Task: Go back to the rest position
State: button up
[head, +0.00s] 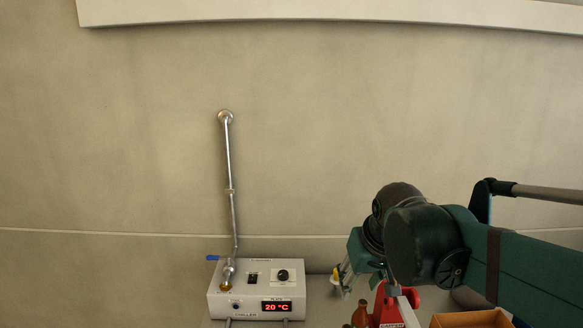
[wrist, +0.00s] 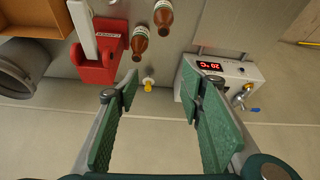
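My gripper (wrist: 162,95) is open in the wrist view, its two green-padded fingers wide apart with nothing between them. A small yellow and white piece (wrist: 148,84) shows beyond the fingertips, apart from both pads. In the head view my dark green arm comes in from the right, and my gripper (head: 343,284) points down, partly hidden by my own wrist, just right of the white chiller box (head: 230,299). The yellow piece (head: 336,274) shows beside it there.
The chiller box, reading 20 °C, has a tall metal pipe (head: 232,170) rising along the wall. A red capper (wrist: 98,62), two brown bottles (wrist: 140,42), an orange-brown box (wrist: 35,18) and a grey round container (wrist: 25,68) stand close by.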

jog(key=s+d+f+t, duration=0.1)
jog(key=s+d+f, duration=0.1)
jog(key=s, duration=0.5)
jog(key=s+d+f+m+t+b, duration=0.1)
jog(key=s+d+f, duration=0.2)
jog(key=s+f, duration=0.2)
jog(key=shift+s+d+f+h, duration=0.2)
jog(key=shift+s+d+h, duration=0.1)
jog(key=shift+s, duration=0.6)
dwell(2.3)
